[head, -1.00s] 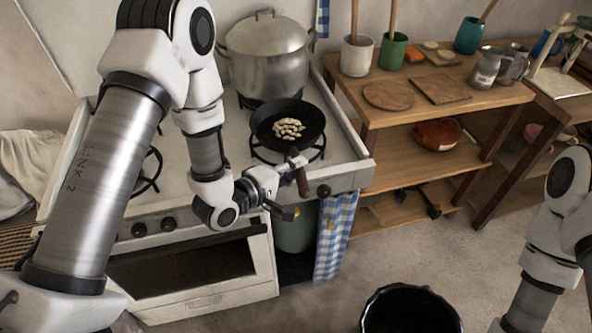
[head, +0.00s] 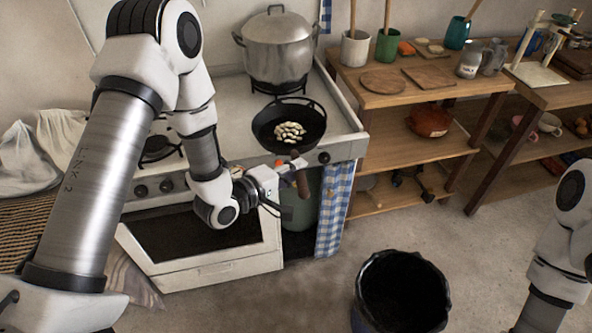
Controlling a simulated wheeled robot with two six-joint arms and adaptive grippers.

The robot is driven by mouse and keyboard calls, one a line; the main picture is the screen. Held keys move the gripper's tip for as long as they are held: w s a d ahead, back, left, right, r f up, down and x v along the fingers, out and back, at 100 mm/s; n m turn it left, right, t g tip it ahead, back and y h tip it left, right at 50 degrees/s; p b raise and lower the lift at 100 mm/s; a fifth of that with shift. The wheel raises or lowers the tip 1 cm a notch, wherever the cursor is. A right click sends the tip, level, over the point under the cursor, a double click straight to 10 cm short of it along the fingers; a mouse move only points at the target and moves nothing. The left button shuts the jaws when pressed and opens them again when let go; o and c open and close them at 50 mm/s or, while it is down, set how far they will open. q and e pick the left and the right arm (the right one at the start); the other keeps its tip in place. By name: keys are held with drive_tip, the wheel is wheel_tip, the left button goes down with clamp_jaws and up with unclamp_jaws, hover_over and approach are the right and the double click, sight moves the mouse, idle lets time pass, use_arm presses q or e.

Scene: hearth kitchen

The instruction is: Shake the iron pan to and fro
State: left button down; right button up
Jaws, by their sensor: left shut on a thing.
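The dark iron pan (head: 268,131) is at the front right of the stove, with several pale pieces of food (head: 290,132) in it. It looks roughly level. Its brown handle (head: 303,186) points toward me past the stove's front edge. My left gripper (head: 297,172) is shut on the handle; the fingers partly hide it. I cannot tell whether the pan touches the burner under it. Of my right arm, only links show at the right edge; its gripper is out of view.
A lidded metal pot (head: 277,50) stands on the burner behind the pan. A blue checked towel (head: 334,210) hangs at the stove's right front. A wooden shelf (head: 440,95) with boards and cups stands at right. A black bin (head: 401,292) stands on the floor.

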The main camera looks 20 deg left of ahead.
use_arm(q)
drive_tip(key=shift+w, duration=0.2)
drive_tip(key=shift+r, duration=0.1)
drive_tip(key=shift+s+r+p, duration=0.1)
drive_tip(key=shift+r+p, duration=1.1)
drive_tip(key=shift+r, duration=0.35)
